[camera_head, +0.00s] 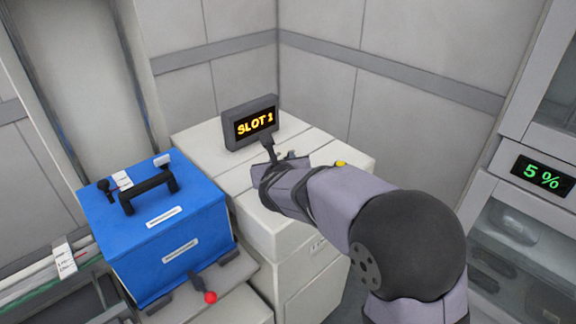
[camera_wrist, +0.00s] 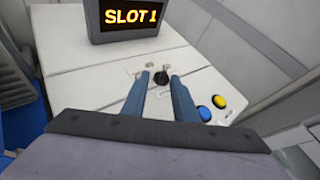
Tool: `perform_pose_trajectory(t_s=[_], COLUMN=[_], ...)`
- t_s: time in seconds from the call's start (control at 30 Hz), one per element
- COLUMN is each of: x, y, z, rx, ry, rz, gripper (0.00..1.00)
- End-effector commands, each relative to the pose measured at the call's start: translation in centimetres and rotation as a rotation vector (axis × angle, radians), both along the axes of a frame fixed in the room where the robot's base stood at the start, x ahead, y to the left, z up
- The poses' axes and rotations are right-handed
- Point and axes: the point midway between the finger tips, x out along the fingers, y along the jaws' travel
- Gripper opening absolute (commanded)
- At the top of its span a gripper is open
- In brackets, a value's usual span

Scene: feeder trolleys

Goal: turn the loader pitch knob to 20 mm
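The pitch knob (camera_wrist: 161,78) is a small black knob on top of the white cabinet (camera_wrist: 75,80), in the middle of the wrist view. Small pale labels surround it, too small to read, and I cannot tell its setting. My gripper (camera_wrist: 159,75) has its two blue-grey fingers apart, one on each side of the knob, with nothing clearly held. I cannot tell whether the fingertips touch it. In the head view, my arm covers the knob area of the cabinet top (camera_head: 205,140).
A display reading SLOT 1 (camera_head: 250,122) stands behind the knob. A yellow button (camera_wrist: 219,101) and a blue button (camera_wrist: 204,113) sit to the right. A blue case (camera_head: 195,225) with a black handle stands left. A cabinet display reads 5 % (camera_head: 542,176).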

Motion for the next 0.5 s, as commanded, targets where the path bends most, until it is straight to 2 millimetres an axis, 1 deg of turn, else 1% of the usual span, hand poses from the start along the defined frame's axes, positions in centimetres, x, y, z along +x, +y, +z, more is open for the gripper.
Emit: perform_pose_trajectory(t_s=[0.03, 0.2, 0.37, 0.5], x=[0.11, 0.22, 0.27, 0.81], y=[0.13, -0.23, -0.36, -0.43], z=[-0.87, -1.15, -1.11, -1.26], rx=[0.053, 0.151, 0.164, 0.162], ry=[-0.011, -0.037, -0.041, -0.04], rz=[-0.054, -0.163, -0.18, -0.178], gripper=[0.27, 0.27, 0.27, 0.27])
